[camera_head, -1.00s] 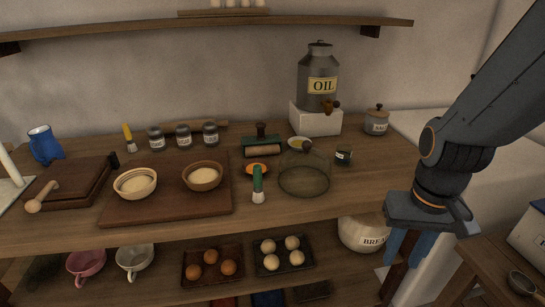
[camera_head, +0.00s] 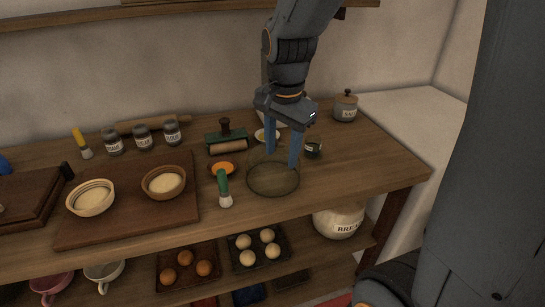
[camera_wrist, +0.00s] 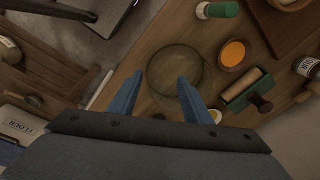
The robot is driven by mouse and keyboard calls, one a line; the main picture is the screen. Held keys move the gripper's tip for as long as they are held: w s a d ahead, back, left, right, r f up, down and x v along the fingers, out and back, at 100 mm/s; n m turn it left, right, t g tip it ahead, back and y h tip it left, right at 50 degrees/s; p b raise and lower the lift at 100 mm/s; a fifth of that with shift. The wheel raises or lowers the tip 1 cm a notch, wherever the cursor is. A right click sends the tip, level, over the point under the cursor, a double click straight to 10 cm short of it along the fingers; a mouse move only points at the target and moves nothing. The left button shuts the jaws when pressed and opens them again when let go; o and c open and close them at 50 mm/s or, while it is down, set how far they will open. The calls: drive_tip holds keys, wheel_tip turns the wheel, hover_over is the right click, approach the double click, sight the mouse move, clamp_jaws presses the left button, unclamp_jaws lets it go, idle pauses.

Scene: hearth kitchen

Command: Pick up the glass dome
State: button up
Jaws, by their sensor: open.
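The glass dome (camera_head: 273,188) is clear and see-through, and it stands on the wooden counter right of the green-handled brush. In the wrist view the glass dome (camera_wrist: 176,52) shows as a round outline beyond my fingertips. My gripper (camera_head: 281,158) is open, with its two blue fingers pointing down at the back and top of the dome in the head view. In the wrist view my gripper (camera_wrist: 161,78) has empty space between its fingers, and the tips overlap the dome's outline. I cannot tell whether they touch the glass.
Near the dome are the green-handled brush (camera_head: 224,189), an orange-filled bowl (camera_head: 222,169), a rolling pin with a green holder (camera_head: 228,142) and a small dark jar (camera_head: 313,150). A lidded salt jar (camera_head: 345,107) stands back right. The counter's right end (camera_head: 375,170) is clear.

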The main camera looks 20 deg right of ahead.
sight(274, 154)
drive_tip(key=w+r+m+p, duration=0.2)
drive_tip(key=w+r+m, duration=0.3)
drive_tip(key=r+m, duration=0.2)
drive_tip(key=shift+t, duration=0.4)
drive_tip(key=shift+w+d+f+p, duration=0.1)
drive_tip(key=shift+w+f+p, duration=0.2)
drive_tip(key=shift+f, duration=0.95)
drive_tip(key=shift+w+a+f+p, duration=0.15)
drive_tip(key=shift+w+f, duration=0.25)
drive_tip(key=shift+f, duration=0.85)
drive_tip(key=shift+w+d+f+p, duration=0.15)
drive_tip(key=shift+w+f+p, duration=0.15)
drive_tip(key=shift+f, duration=0.95)
clamp_jaws()
